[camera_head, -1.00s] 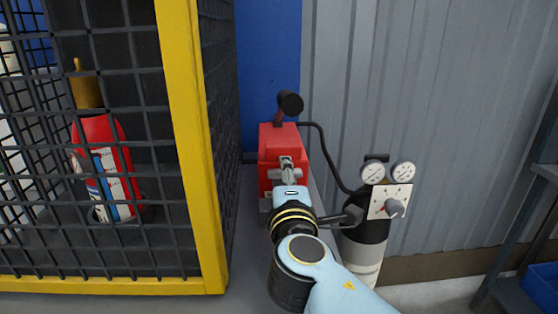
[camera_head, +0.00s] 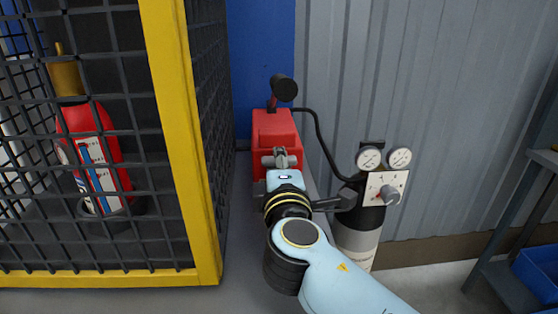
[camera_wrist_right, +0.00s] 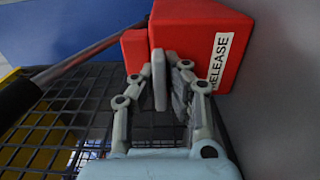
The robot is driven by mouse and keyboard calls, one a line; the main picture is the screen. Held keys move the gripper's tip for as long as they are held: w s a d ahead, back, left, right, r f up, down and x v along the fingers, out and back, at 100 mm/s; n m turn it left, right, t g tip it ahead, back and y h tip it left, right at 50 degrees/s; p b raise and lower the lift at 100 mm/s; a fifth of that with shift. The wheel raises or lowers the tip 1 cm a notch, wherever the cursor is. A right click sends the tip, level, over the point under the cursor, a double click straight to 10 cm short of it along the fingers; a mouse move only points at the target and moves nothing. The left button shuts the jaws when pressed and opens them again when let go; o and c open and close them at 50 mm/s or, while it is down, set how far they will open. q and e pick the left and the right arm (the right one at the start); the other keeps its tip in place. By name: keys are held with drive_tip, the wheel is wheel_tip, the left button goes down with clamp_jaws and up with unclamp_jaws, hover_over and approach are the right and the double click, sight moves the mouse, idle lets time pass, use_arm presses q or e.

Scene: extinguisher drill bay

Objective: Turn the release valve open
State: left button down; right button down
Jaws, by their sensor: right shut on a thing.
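The red release unit (camera_head: 275,128) stands on a grey ledge beside the cage. The wrist view shows its red box (camera_wrist_right: 195,38) with a white RELEASE label (camera_wrist_right: 219,60). My right gripper (camera_head: 281,155) is at the front of the box. In the wrist view its grey fingers (camera_wrist_right: 168,80) are closed together against the box, shut on the release valve; the valve's handle is mostly hidden between them. A lever with a black grip (camera_head: 284,88) rises from the unit's top; the grip also shows in the wrist view (camera_wrist_right: 18,97). My left gripper is not in view.
A yellow-framed mesh cage (camera_head: 182,140) with a red extinguisher (camera_head: 93,160) inside stands on the left. A black-and-white cylinder (camera_head: 358,235) with gauges and a knobbed panel (camera_head: 382,188) stands close right of my arm. A shelf (camera_head: 510,285) is far right.

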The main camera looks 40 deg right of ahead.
drive_tip(key=n+p, duration=0.1)
drive_tip(key=n, duration=0.2)
drive_tip(key=shift+n+p, duration=0.3)
drive_tip(key=shift+p, duration=0.05)
drive_tip(key=shift+n+p, duration=0.85)
drive_tip(key=shift+n, duration=0.95)
drive_tip(key=shift+f, duration=0.1)
drive_tip(key=c, duration=1.4)
unclamp_jaws()
drive_tip(key=shift+o, duration=0.2)
